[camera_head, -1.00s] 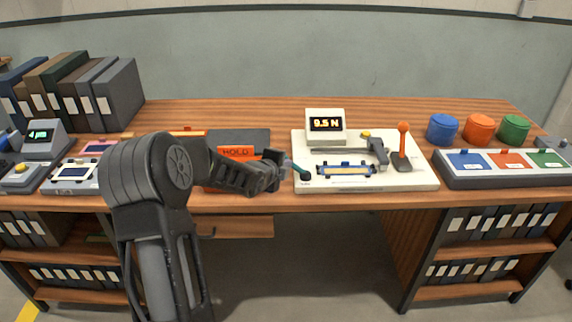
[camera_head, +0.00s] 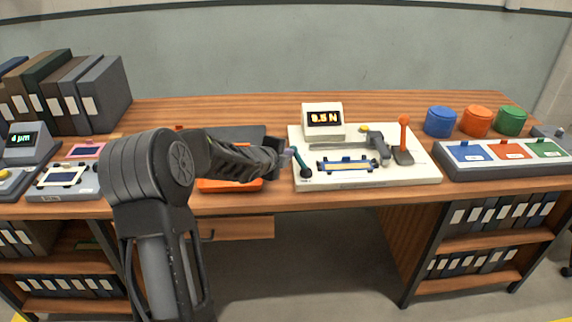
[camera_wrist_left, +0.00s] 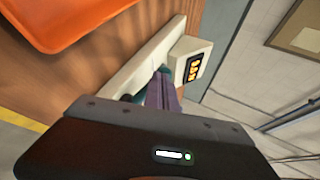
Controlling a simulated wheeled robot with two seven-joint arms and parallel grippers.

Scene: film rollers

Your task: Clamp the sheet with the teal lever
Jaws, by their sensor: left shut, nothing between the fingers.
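The teal lever (camera_head: 300,163) stands at the left end of the white tester board (camera_head: 420,178), tilted up toward the left. A pale yellow sheet with a blue frame (camera_head: 347,167) lies on the board to the right of the lever. My left gripper (camera_head: 289,153) is shut and empty, with its tips at the lever's upper end; I cannot tell whether they touch. In the left wrist view, the purple fingers (camera_wrist_left: 163,92) are together and teal parts of the lever (camera_wrist_left: 130,98) show beside and behind them. My right gripper is not in view.
A display box (camera_head: 322,121), a grey bar fixture (camera_head: 379,147) and an orange-knobbed lever (camera_head: 404,138) stand on the board. An orange tray (camera_head: 225,186) lies under my left forearm. Coloured jars (camera_head: 440,122) and a sorting tray (camera_head: 500,168) are at right.

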